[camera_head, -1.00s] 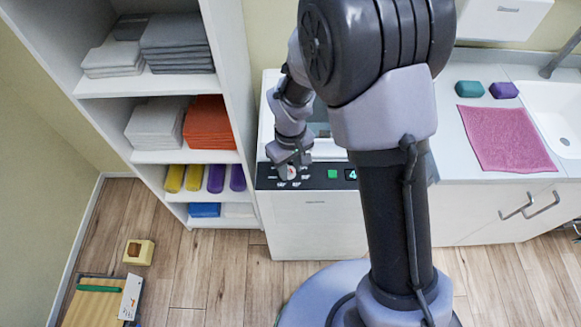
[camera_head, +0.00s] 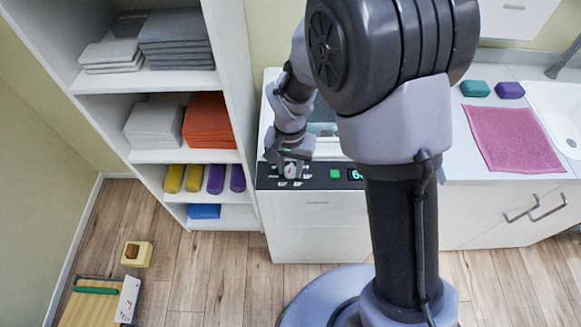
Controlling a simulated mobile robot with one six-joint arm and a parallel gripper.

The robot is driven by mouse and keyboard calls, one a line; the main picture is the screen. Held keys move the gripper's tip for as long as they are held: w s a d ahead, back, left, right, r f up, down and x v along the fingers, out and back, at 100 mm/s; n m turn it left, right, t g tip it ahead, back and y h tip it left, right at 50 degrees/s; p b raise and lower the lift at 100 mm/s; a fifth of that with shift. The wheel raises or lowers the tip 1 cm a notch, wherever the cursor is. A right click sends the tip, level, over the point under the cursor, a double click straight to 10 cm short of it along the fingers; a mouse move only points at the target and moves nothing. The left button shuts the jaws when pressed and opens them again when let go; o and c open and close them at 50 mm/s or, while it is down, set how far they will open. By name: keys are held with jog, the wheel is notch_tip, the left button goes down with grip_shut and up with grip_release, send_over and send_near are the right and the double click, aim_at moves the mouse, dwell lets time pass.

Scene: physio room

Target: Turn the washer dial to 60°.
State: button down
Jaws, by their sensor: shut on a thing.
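The washer (camera_head: 318,235) is a white top-loading machine between the shelf unit and the counter. Its black control panel (camera_head: 318,183) faces me. The round pale dial (camera_head: 291,171) sits at the panel's left, with small white marks around it. My gripper (camera_head: 289,164) is over the dial from above and is shut on it, hiding part of it.
A white shelf unit (camera_head: 243,120) with towels and rolls stands close on the left. A counter (camera_head: 452,150) with a pink cloth (camera_head: 513,138) and a sink is on the right.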

aim_at(290, 169)
jog(key=shift+m, duration=0.8)
jog(key=c, duration=1)
grip_release()
jog(key=shift+c, duration=0.2)
notch_tip(290, 169, up, 17)
jog(key=p, duration=0.6)
jog(key=shift+r, duration=0.2)
